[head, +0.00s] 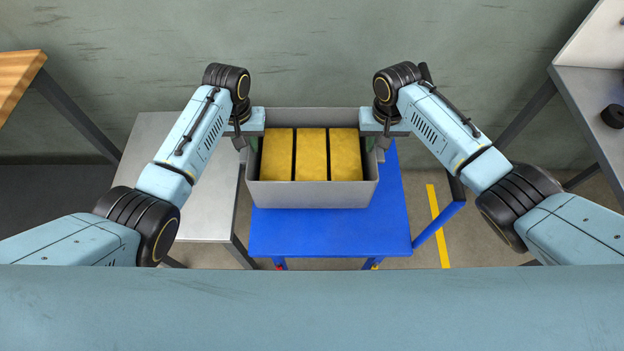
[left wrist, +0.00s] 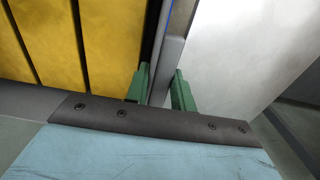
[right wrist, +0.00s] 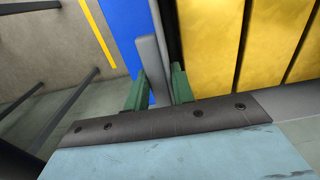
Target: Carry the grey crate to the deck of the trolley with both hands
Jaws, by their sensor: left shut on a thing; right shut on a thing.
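The grey crate (head: 312,194) holds three yellow blocks (head: 311,155) side by side. In the head view it is over the blue deck of the trolley (head: 330,234); I cannot tell whether it touches the deck. My left gripper (head: 246,143) is shut on the crate's left wall, which shows between its green fingers in the left wrist view (left wrist: 164,88). My right gripper (head: 378,143) is shut on the right wall, with its green fingers either side of it in the right wrist view (right wrist: 158,88). The crate looks level.
A grey metal table (head: 165,205) stands left of the trolley, close beside it. The trolley's blue handle (head: 440,224) is at its right. A grey bench (head: 590,100) with a black round part (head: 613,116) is at far right. A wooden tabletop (head: 18,75) is at upper left.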

